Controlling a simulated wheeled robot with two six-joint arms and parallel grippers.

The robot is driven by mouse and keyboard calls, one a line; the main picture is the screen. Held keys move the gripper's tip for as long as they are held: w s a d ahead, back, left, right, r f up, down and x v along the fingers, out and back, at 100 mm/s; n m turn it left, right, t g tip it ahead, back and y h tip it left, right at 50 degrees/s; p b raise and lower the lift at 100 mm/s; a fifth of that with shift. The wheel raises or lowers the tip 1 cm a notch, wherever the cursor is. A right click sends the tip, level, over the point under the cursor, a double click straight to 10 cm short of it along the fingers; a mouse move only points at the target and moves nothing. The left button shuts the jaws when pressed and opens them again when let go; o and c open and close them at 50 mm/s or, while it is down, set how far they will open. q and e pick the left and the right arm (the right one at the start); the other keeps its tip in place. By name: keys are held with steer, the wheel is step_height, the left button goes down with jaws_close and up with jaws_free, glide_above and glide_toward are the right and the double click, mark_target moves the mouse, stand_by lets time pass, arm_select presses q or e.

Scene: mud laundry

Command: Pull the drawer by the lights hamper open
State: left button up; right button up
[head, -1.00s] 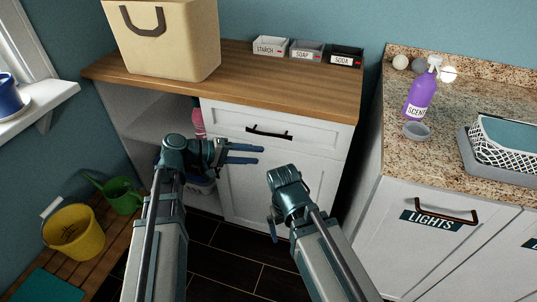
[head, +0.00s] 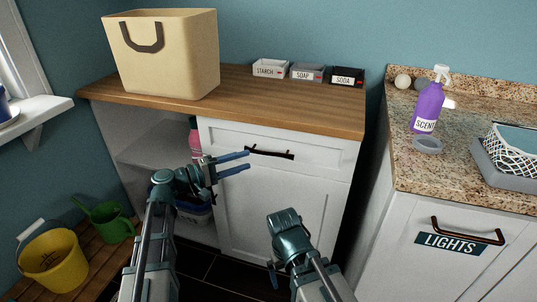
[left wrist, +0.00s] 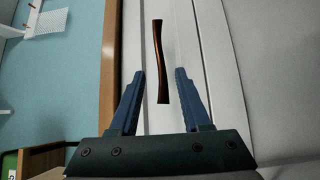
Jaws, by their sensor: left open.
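The closed white drawer (head: 225,138) sits under the wooden counter, left of the lights hamper (head: 410,269). Its dark bar handle (head: 269,153) runs across its front. My left gripper (head: 248,160) is open and empty, its two fingers pointing at the handle's left end in the head view. In the left wrist view the handle (left wrist: 160,62) stands upright in the picture, beyond the tips of my open left gripper (left wrist: 160,73); its near end reaches between them, and I cannot tell the remaining gap. My right gripper (head: 275,270) hangs low before the cabinet door; its fingers are mostly hidden.
A beige basket (head: 185,65) and small boxes labelled starch (head: 270,68), soap and soda stand on the wooden counter (head: 240,95). A purple bottle (head: 428,105) stands on the granite top. A yellow bucket (head: 55,262) and green watering can (head: 110,222) are low at left.

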mark_target(266, 154)
arm_select(q)
steer(key=x, duration=0.9)
steer(key=shift+d, duration=0.15)
jaws_close()
stand_by(1.1)
